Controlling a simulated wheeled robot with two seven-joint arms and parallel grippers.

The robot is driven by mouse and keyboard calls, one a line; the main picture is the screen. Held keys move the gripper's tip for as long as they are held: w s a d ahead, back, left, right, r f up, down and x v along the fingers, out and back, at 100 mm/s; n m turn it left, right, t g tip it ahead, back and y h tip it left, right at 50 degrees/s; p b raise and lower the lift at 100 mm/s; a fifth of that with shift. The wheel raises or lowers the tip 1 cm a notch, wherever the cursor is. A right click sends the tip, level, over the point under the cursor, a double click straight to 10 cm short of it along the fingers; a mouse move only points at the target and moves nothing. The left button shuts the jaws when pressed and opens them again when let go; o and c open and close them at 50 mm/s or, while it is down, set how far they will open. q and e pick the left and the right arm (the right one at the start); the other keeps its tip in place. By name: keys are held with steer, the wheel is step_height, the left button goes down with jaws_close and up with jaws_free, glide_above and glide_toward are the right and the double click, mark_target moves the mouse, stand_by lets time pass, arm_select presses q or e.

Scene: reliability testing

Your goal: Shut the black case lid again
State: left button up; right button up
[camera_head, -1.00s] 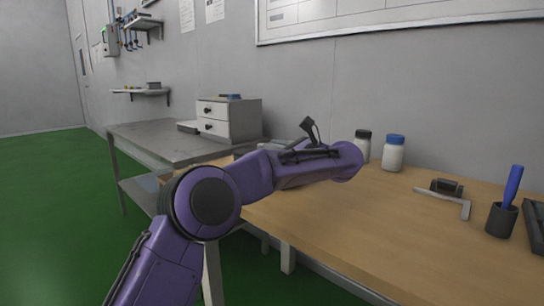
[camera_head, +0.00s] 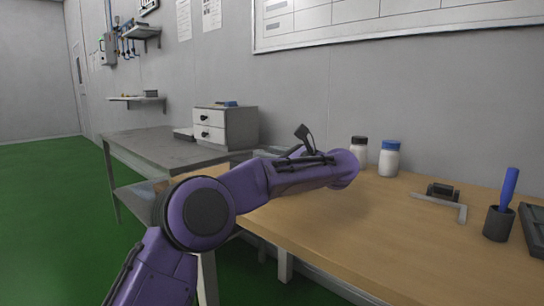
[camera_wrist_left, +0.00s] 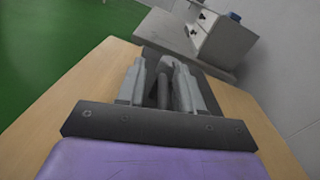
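My left arm crosses the head view, with its forearm over the wooden table. In the left wrist view my left gripper (camera_wrist_left: 158,66) shows two light grey fingers standing apart, with a dark upright bar between them. I cannot tell whether that bar is held or lies beyond them. In the head view the fingers are not clear behind the forearm. I cannot make out the black case or its lid for certain. A dark flat thing (camera_head: 534,226) is cut off by the right edge of the head view, and I cannot tell what it is. My right gripper is not in view.
The wooden table (camera_head: 400,240) holds two white bottles, one black-capped (camera_head: 359,150) and one blue-capped (camera_head: 389,160). A grey drawer unit (camera_head: 225,128) stands left.

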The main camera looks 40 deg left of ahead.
arm_select(q)
steer(key=d+p, duration=0.2)
steer(key=d, duration=0.8)
steer(key=shift+d, duration=0.25)
